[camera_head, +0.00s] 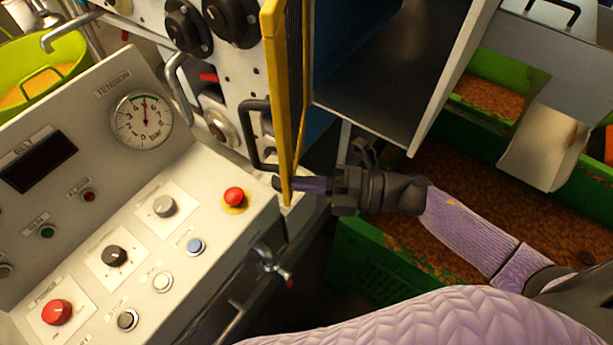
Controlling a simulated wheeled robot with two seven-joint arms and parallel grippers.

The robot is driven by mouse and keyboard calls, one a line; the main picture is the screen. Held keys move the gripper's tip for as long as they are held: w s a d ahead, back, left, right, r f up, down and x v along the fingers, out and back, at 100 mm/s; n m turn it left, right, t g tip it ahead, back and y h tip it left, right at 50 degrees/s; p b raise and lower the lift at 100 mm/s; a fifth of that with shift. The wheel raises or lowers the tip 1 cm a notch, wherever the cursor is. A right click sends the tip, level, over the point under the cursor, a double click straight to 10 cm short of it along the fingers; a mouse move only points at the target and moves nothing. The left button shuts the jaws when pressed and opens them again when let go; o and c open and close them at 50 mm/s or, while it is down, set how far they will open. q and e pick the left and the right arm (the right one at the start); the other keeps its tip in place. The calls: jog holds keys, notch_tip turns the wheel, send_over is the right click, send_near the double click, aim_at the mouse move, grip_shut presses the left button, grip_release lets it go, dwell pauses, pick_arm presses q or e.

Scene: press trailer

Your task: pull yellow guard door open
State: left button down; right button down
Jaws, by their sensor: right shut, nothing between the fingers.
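The yellow guard door (276,70) shows almost edge-on in the head view, as a narrow upright yellow frame with a dark panel. It stands out from the white machine front, so it is at least partly swung out. Its black handle (250,140) is on the door's left side. My right gripper (303,185) comes in from the right at the door's lower end. Its fingers are shut with nothing in them and lie across the door's lower edge, apart from the handle. Whether they touch the door is hard to tell. My left gripper is out of view.
A control panel (105,225) with a gauge, knobs and a red button (234,196) fills the left. A small tap (272,262) juts out below the door. Green crates (385,262) of brown granules stand at right. An open grey compartment (390,70) is right of the door.

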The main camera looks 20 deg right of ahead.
jog(key=shift+a, duration=0.15)
jog(key=w+a+m+t+h+p, duration=0.2)
jog(key=w+a+m+t+h, duration=0.2)
jog(key=a, duration=0.5)
jog(key=w+m+t, duration=0.1)
jog(key=t, duration=0.1)
jog(key=shift+t+h+p, duration=0.3)
jog(key=shift+h, duration=0.1)
jog(key=shift+w, duration=0.1)
